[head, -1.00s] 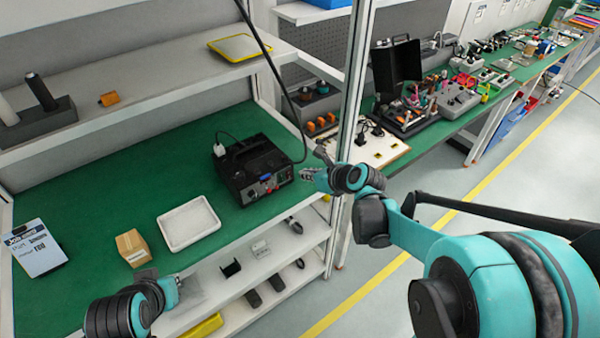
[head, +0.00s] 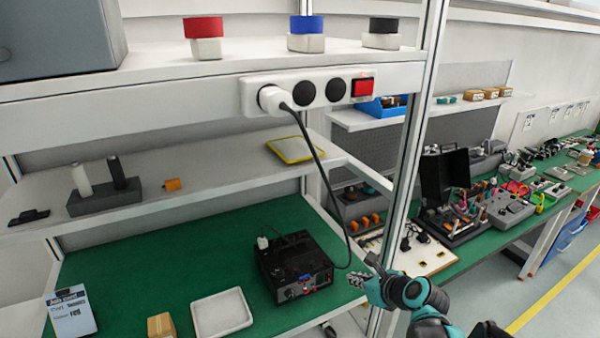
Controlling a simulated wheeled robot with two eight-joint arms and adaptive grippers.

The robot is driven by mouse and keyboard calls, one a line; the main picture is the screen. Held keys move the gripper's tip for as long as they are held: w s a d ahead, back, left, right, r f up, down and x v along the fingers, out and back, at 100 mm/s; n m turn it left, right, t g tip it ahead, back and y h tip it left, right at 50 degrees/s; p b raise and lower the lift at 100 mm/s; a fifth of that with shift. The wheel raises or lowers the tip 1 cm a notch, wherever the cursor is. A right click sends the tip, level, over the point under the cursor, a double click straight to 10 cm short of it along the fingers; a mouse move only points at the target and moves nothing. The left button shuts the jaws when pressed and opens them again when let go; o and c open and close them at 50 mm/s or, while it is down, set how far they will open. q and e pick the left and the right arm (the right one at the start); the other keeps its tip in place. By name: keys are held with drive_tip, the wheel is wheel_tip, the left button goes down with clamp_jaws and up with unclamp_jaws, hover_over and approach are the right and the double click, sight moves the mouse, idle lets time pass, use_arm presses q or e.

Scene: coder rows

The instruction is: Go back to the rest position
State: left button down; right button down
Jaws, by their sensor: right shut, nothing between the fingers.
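My right gripper (head: 364,278) shows at the lower middle of the head view, in front of the shelf post and just right of the black power unit (head: 295,265). It is shut and empty, apart from the things on the bench. My right arm comes in from the bottom right. My left gripper and arm are out of the picture.
A metal post (head: 408,150) stands close to my right gripper. A power strip (head: 322,91) with a plugged cable hangs above.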

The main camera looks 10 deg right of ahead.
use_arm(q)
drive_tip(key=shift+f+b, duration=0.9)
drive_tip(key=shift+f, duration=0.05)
use_arm(e)
drive_tip(key=s+a+f+n+g+h, duration=0.1)
drive_tip(key=s+f+n, duration=0.1)
drive_tip(key=s+n, duration=0.7)
drive_tip(key=s+a+f+n+g+h, duration=0.1)
drive_tip(key=s+n, duration=0.9)
drive_tip(key=n, duration=1.2)
drive_tip(key=shift+s+a+f+g+h, duration=0.25)
drive_tip(key=shift+a+f+g+h, duration=0.2)
drive_tip(key=shift+h, duration=0.35)
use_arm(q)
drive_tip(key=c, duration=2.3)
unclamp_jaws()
use_arm(e)
drive_tip(key=shift+r, duration=0.1)
